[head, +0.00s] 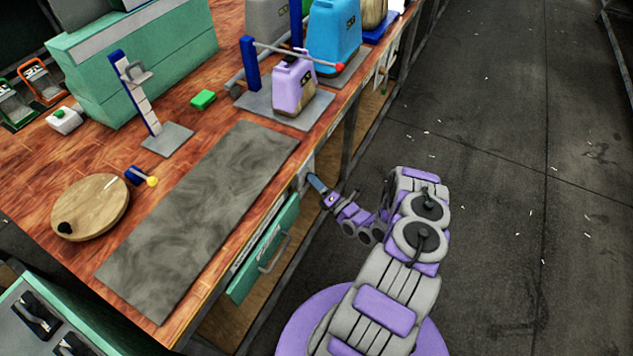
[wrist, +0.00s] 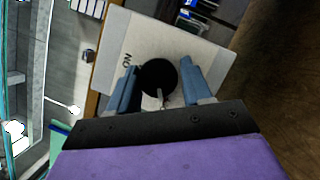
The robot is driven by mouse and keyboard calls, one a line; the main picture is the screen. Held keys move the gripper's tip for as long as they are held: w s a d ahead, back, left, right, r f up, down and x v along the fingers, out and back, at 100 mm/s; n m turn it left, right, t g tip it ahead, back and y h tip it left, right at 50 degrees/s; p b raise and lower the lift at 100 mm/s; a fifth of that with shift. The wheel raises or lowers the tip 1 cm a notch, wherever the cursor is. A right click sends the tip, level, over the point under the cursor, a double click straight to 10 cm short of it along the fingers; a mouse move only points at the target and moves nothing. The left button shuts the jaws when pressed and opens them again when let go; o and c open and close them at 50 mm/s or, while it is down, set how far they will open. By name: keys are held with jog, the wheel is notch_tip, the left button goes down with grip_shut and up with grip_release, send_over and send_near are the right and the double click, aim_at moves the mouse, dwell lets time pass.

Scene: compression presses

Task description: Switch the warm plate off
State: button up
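In the wrist view a round black knob (wrist: 157,78) sits on a pale panel (wrist: 185,40), beside a rotated label that looks like "ON" (wrist: 126,60). A light pointer mark on the knob faces the bottom of the picture. My gripper (wrist: 158,68) is open, with one blue finger on each side of the knob; contact cannot be told. In the head view my gripper (head: 316,182) is at the bench's front face, by a small grey panel (head: 305,171); the knob is hidden there. A long grey plate (head: 205,215) lies flat on the bench above.
A green drawer with a handle (head: 265,250) is left of my gripper on the bench front. On the wooden bench (head: 215,109) stand a purple jug (head: 293,85), a blue jug (head: 333,35) and a round wooden board (head: 95,205).

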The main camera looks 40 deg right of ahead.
jog(key=o, duration=0.3)
jog(key=shift+w+d, duration=0.1)
jog(key=shift+o, duration=0.2)
jog(key=s+f+p, duration=0.1)
jog(key=s, duration=0.7)
jog(key=s+f+p, duration=0.1)
jog(key=s+f, duration=0.1)
jog(key=s, duration=0.7)
jog(key=shift+d+f+p, duration=0.25)
jog(key=shift+d+p, duration=0.15)
jog(key=shift+d, duration=0.05)
